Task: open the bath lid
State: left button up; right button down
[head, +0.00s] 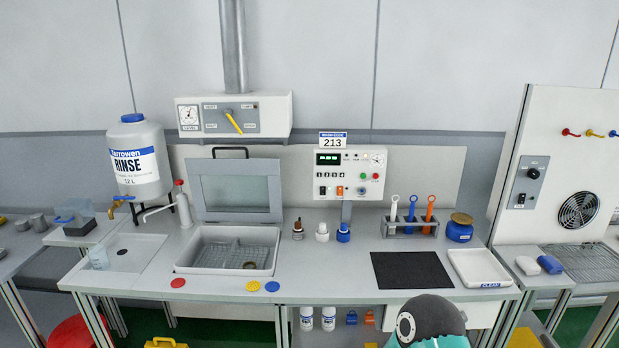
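The bath (180,262) is a white-rimmed basin set in the bench left of centre. Its lid (203,201), a grey frame with a clear window, stands upright at the back edge of the bath, raised off it. A dark handle (230,149) shows at the lid's top edge. The bath is uncovered; a wire rack (220,252) and a small round brownish part (249,265) show inside. Neither of my grippers shows; only a rounded grey and teal part of mine is at the bottom edge, right of centre.
Small bottles (322,233) stand right of the bath, below the control box (349,172). A dark mat (411,270) and a white tray (479,266) lie to the right. Coloured discs (253,286) line the front.

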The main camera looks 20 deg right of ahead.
aim_at(195, 168)
jog(key=z, duration=0.1)
jog(key=i, duration=1)
jog(key=u, duration=0.05)
